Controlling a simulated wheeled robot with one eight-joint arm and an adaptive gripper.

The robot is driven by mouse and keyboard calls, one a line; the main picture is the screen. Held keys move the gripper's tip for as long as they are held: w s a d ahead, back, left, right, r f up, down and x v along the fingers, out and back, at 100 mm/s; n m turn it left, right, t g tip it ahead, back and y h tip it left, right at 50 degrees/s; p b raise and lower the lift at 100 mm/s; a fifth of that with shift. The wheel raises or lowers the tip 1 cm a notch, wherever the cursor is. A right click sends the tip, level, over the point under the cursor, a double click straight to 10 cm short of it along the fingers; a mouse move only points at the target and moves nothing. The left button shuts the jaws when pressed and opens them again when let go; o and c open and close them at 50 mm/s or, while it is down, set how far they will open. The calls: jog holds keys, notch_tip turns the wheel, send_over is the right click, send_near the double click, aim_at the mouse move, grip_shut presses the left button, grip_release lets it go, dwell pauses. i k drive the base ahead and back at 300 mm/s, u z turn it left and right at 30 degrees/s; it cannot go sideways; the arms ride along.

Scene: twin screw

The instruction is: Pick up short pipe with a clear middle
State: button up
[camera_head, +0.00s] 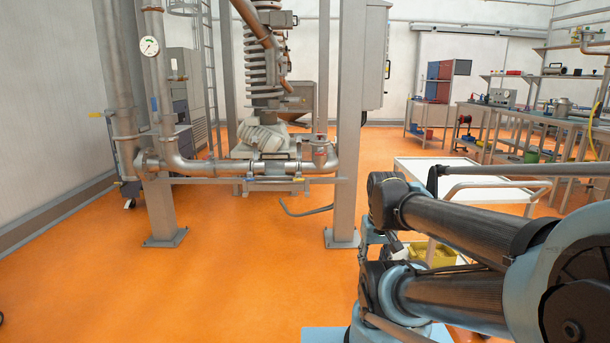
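A horizontal metal pipe run (215,168) crosses low between the steel posts in the middle left. A short section (271,168) of it, with small blue and yellow parts close by, sits left of the right post. It is too small to tell whether its middle is clear. No separate short pipe can be made out. My arm (460,232) fills the lower right, folded, with its links well apart from the pipe run. I cannot make out my gripper's fingers.
A white cart (430,170) stands behind my arm, with yellow items (443,254) low on it, partly hidden. Steel posts (346,120) frame the machine. A workbench (540,112) with equipment is at the right. The orange floor (240,270) is clear in front.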

aim_at(261, 166)
jog(key=z, duration=0.3)
jog(key=k, duration=0.7)
jog(key=u, duration=0.25)
jog(key=i, duration=0.65)
jog(key=u, duration=0.7)
jog(key=i, duration=1.2)
jog(key=z, duration=0.5)
jog(key=i, duration=0.75)
jog(key=z, duration=0.6)
